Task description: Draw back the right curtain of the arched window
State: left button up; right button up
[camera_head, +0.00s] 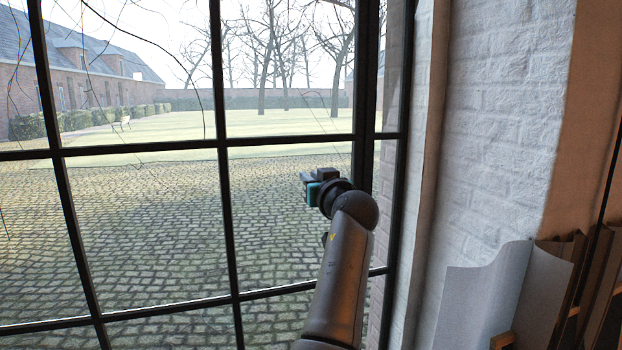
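The window (223,150) fills the left and middle of the head view, with black bars and clear panes. Its arched top is out of view. No curtain hangs across the panes in view. A pale grey wavy sheet (495,300) stands at the lower right, beside the white brick reveal; I cannot tell whether it is the right curtain. My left gripper (308,188) is in front of the right-hand panes, left of the frame's right upright and apart from the wavy sheet. Its fingers are small and seen from behind, so their opening is unclear. My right gripper is not in view.
The white brick reveal (490,130) runs right of the window, with a brown wall edge (595,110) beyond it. Brown wavy panels (590,285) stand at the lower right edge. A cobbled yard (150,230) and lawn (190,125) lie outside.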

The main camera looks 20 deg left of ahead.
pick_arm(q)
grip_shut()
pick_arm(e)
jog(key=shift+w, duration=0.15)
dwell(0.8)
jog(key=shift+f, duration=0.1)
